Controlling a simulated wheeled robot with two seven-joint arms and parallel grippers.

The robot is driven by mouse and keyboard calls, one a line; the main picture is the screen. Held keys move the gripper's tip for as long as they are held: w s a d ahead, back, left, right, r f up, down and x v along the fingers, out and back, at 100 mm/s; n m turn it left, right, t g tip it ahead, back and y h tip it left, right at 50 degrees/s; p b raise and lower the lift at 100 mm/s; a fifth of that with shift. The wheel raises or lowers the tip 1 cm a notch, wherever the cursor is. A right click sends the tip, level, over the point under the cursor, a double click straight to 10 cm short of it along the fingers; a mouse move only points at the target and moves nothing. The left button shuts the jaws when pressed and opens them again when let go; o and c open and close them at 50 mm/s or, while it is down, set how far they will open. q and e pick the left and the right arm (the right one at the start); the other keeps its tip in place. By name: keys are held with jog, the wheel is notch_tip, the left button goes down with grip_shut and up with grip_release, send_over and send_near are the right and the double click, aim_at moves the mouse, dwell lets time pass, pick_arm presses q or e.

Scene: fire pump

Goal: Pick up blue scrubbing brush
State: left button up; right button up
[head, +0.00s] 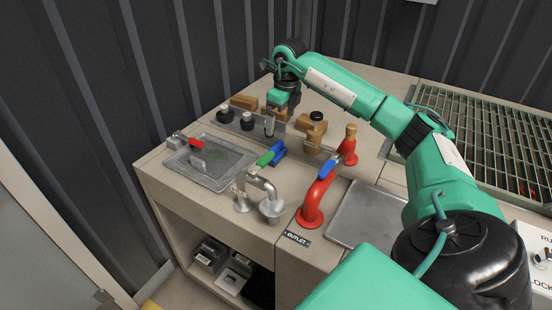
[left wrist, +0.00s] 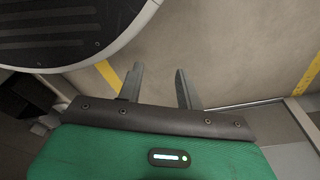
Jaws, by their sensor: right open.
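A small blue object (head: 279,149), which looks like the scrubbing brush, lies on the counter just right of the green valve handle (head: 265,158). My right gripper (head: 271,124) reaches over the back of the counter, pointing down, behind and above the blue object and apart from it. It is open, and I see nothing held in it. In the left wrist view my left gripper (left wrist: 158,80) has its two fingers apart with nothing between them. The left gripper is not in the head view.
A shallow metal sink tray (head: 211,181) sits at the left. A red outlet pipe (head: 312,207) with a blue lever (head: 327,169) stands in front. Wooden blocks (head: 313,133) and dark knobs (head: 246,122) stand near the gripper. A grating (head: 480,135) lies at right.

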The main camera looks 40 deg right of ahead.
aim_at(276, 145)
jog(key=f, duration=0.6)
jog(key=w+f, duration=0.1)
jog(key=f, duration=0.2)
jog(key=shift+a, duration=0.15)
jog(key=shift+w+f+p, duration=0.2)
jog(key=shift+w+f, duration=0.05)
jog(key=shift+f, duration=0.65)
jog(key=shift+w+f+p, duration=0.2)
jog(key=shift+w+f, duration=0.05)
jog(key=shift+f, duration=0.65)
jog(key=shift+w+f+p, duration=0.2)
jog(key=shift+w+f, duration=0.05)
jog(key=shift+f, duration=0.65)
jog(key=c, duration=1)
pick_arm(q)
jog(key=shift+s+a+f, duration=0.25)
jog(key=shift+s+f, duration=0.25)
jog(key=shift+f, duration=0.05)
jog(key=shift+s+a+f, duration=0.2)
jog(key=shift+s+f, duration=0.3)
jog(key=shift+f, duration=0.05)
pick_arm(e)
jog(key=shift+c, duration=0.2)
jog(key=shift+r, duration=0.1)
